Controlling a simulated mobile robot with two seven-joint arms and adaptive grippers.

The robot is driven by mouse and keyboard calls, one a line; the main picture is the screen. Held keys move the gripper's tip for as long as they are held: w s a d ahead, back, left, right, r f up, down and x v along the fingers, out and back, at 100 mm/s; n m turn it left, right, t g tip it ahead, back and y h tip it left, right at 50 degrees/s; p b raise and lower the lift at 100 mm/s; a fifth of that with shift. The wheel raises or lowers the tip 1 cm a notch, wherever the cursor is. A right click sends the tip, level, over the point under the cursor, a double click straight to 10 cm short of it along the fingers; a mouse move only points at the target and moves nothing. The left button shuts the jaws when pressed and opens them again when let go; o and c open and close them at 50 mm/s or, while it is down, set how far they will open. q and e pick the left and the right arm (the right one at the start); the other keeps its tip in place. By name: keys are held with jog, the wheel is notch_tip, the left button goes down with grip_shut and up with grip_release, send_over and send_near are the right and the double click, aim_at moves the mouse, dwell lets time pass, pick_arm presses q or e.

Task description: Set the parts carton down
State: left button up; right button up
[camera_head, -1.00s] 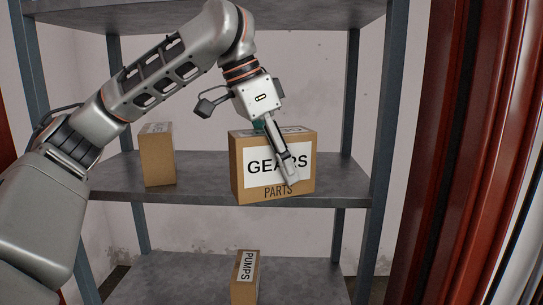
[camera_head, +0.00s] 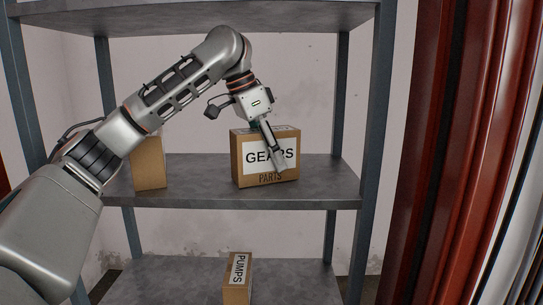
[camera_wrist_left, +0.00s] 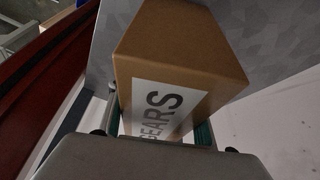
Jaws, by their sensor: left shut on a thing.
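The parts carton (camera_head: 241,168) is a brown box with a white GEARS label and the word PARTS below it. In the head view it is upright at the middle shelf, right of centre. Whether its base touches the shelf board (camera_head: 320,196) I cannot tell for sure. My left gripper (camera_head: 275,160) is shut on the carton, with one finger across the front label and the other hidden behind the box. The carton also fills the middle of the left wrist view (camera_wrist_left: 175,55), between the fingers. My right gripper is not in view.
Another brown carton (camera_head: 149,165) stands left on the same shelf, partly behind my left arm. A PUMPS carton (camera_head: 237,278) is on the lower shelf. Grey posts (camera_head: 375,130) frame the rack. The shelf between the two upper cartons is bare.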

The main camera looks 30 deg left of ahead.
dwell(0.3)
pick_arm(q)
jog(key=o, duration=1.6)
jog(key=shift+s+f, duration=0.1)
jog(key=shift+o, duration=0.2)
jog(key=shift+r, duration=0.35)
jog(key=s+a, duration=0.2)
jog(key=s, duration=0.1)
jog(key=s+a, duration=0.2)
jog(key=s, duration=0.1)
jog(key=s+a, duration=0.3)
jog(key=s, duration=0.1)
jog(key=shift+a+r, duration=0.1)
jog(key=shift+r, duration=0.15)
